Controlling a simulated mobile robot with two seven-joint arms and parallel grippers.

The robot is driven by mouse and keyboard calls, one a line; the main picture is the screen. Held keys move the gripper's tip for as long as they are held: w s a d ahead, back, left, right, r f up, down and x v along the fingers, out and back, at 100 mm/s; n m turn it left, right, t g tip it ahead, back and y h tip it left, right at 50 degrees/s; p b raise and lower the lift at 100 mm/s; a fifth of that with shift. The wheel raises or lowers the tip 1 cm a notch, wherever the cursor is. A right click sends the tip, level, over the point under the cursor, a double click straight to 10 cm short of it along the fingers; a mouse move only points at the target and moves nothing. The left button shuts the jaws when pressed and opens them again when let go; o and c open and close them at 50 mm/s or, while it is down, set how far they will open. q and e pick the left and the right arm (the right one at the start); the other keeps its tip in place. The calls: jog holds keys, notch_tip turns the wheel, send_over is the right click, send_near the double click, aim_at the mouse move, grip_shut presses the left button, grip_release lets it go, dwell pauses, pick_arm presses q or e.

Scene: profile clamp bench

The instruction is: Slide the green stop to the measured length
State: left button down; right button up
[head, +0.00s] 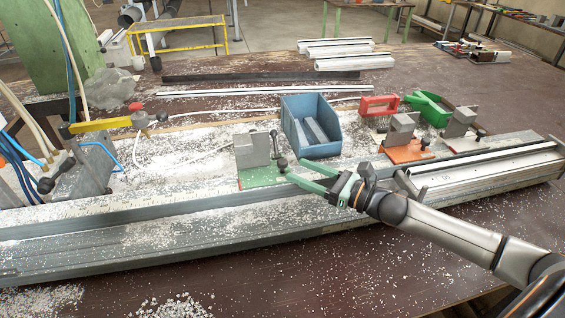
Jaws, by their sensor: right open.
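The green stop (262,179) is a grey block on a green base plate, seated on the bench rail behind the long scale, with a dark lever and knob at its right side. My right gripper (288,170) has green fingers, comes in from the right and is open. Its fingertips are right beside the stop's knob; I cannot tell whether they touch it. The metal profile rail (200,222) with a scale strip (150,205) runs across the front, strewn with white chips. My left gripper is not in view.
A blue bin (296,118) holding grey pieces stands just behind the stop. To the right are an orange-based stop (404,154), another grey block (459,122), a red-handled tool (379,105) and a green bin (428,107). Hoses and a clamp (92,165) crowd the left end.

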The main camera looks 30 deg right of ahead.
aim_at(282, 161)
jog(key=shift+p+x, duration=0.35)
jog(key=shift+x, duration=2.7)
jog(key=shift+c, duration=0.4)
grip_shut()
